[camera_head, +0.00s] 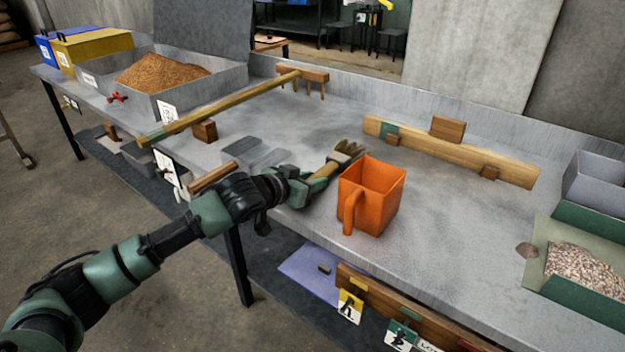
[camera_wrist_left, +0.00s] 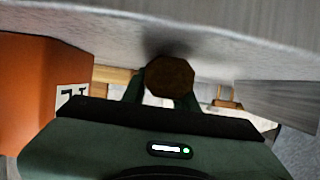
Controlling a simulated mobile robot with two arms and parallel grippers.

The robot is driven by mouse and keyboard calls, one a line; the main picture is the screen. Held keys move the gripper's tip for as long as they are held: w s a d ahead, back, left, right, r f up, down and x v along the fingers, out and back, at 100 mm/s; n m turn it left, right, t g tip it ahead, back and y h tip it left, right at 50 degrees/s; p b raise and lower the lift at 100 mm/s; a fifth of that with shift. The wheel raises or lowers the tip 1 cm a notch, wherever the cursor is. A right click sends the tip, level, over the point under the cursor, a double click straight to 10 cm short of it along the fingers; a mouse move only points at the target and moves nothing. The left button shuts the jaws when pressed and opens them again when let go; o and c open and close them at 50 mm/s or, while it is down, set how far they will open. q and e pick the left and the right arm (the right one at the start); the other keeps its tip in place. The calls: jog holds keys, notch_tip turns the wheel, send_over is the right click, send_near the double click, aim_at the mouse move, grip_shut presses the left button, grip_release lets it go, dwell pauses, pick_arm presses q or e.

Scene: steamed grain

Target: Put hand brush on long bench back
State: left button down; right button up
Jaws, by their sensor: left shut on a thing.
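My left gripper (camera_head: 308,184) is shut on the hand brush (camera_head: 346,153) at the front half of the long bench (camera_head: 290,222). The brush's pale bristles point to the back right, and part of its wooden handle is hidden in the gripper. In the left wrist view the brown handle end (camera_wrist_left: 170,77) sits between the gripper fingers, close to the grey bench surface (camera_wrist_left: 230,40). I cannot tell whether the brush touches the bench. My right gripper is not in view.
An orange jug (camera_head: 375,195) stands just right of the brush. A wooden rake (camera_head: 225,105) lies to the left, and a long wooden board (camera_head: 450,153) lies at the back right. A grain tray (camera_head: 200,88) is at the far left. The bench's back middle is mostly clear.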

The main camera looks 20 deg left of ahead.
pick_arm(q)
jog(key=shift+f, duration=0.3)
jog(key=c, duration=1)
grip_release()
